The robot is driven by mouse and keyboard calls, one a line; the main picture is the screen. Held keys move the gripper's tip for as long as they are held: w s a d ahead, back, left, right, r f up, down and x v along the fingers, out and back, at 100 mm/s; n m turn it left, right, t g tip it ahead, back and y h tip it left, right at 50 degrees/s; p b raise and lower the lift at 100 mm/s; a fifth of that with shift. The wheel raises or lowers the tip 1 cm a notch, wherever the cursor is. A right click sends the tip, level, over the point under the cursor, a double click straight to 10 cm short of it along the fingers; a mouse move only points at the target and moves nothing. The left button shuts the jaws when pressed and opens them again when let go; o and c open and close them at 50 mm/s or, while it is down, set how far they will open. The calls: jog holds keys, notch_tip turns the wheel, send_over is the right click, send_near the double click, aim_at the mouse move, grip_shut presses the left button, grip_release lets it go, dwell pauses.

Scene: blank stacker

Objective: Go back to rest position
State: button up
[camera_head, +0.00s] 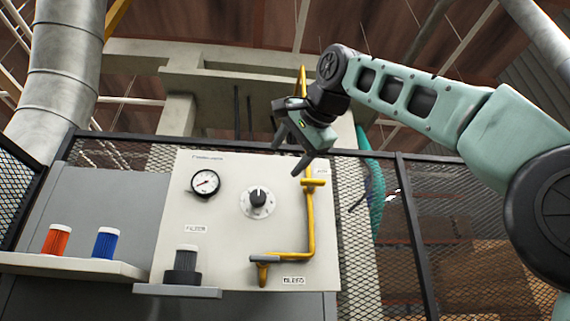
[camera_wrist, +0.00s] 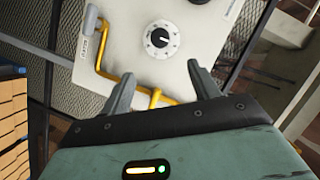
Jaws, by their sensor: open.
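My gripper (camera_head: 291,148) is raised in front of the upper right part of a pale control panel (camera_head: 225,240) in the head view. In the wrist view my gripper (camera_wrist: 162,85) shows two fingers spread apart with nothing between them. My green arm reaches in from the right and is bent at a raised joint. The panel carries a round gauge (camera_head: 205,184), a black knob (camera_head: 258,197) and a yellow pipe (camera_head: 311,230) with handles. The knob also shows in the wrist view (camera_wrist: 160,39), beyond the fingers.
An orange filter (camera_head: 57,239) and a blue filter (camera_head: 105,243) stand on a shelf (camera_head: 70,264) at the left. A dark grey filter (camera_head: 186,261) stands on a small ledge (camera_head: 178,291) below the gauge. Mesh fencing (camera_head: 455,210) stands behind and right of the panel.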

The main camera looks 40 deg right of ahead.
dwell(0.3)
jog(key=w+a+f+n+g+y, duration=0.2)
jog(key=w+a+f+n, duration=0.3)
jog(key=f, duration=0.4)
jog(key=w+a+f+n+g+y, duration=0.1)
jog(key=w+a+f+n+y, duration=0.1)
jog(key=w+a+f, duration=0.5)
jog(key=s+a+f+n+g+y, duration=0.1)
jog(key=a+f+n+g, duration=0.2)
jog(key=f, duration=0.6)
jog(key=s+a+f+n+g+y, duration=0.1)
jog(key=a+f+n, duration=0.1)
jog(key=a+f, duration=0.45)
jog(key=s+a+f+n+g, duration=0.25)
jog(key=s+f, duration=0.25)
jog(key=f, duration=0.7)
jog(key=s+a+f+n+g, duration=0.1)
jog(key=s+f+n+g, duration=0.3)
jog(key=f, duration=0.7)
jog(key=s+d+f+n+g+h, duration=0.1)
jog(key=s+d+f+n, duration=0.2)
jog(key=s+f, duration=1.1)
jog(key=shift+s+f+n, duration=0.25)
jog(key=shift+s+n, duration=0.2)
jog(key=shift+s, duration=0.3)
jog(key=shift+g, duration=0.25)
